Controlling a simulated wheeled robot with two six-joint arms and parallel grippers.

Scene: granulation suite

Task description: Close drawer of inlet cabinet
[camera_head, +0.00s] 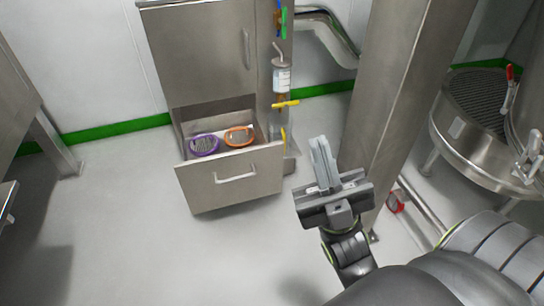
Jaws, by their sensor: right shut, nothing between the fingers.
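The steel inlet cabinet (200,55) stands against the back wall, left of centre. Its bottom drawer (232,181) is pulled out towards me, with a bar handle (236,177) on its front. A purple round item (204,145) and an orange round item (238,136) lie inside the drawer. My right gripper (320,152) is to the right of the drawer front, apart from it in the picture, shut and empty with its fingers pointing up the picture. My left gripper is not in view.
A steel column (400,80) rises just right of my gripper. A round steel vessel (490,130) stands at the far right. A pipe with yellow valve handles (285,103) runs beside the cabinet. The floor (130,230) in front and to the left is clear.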

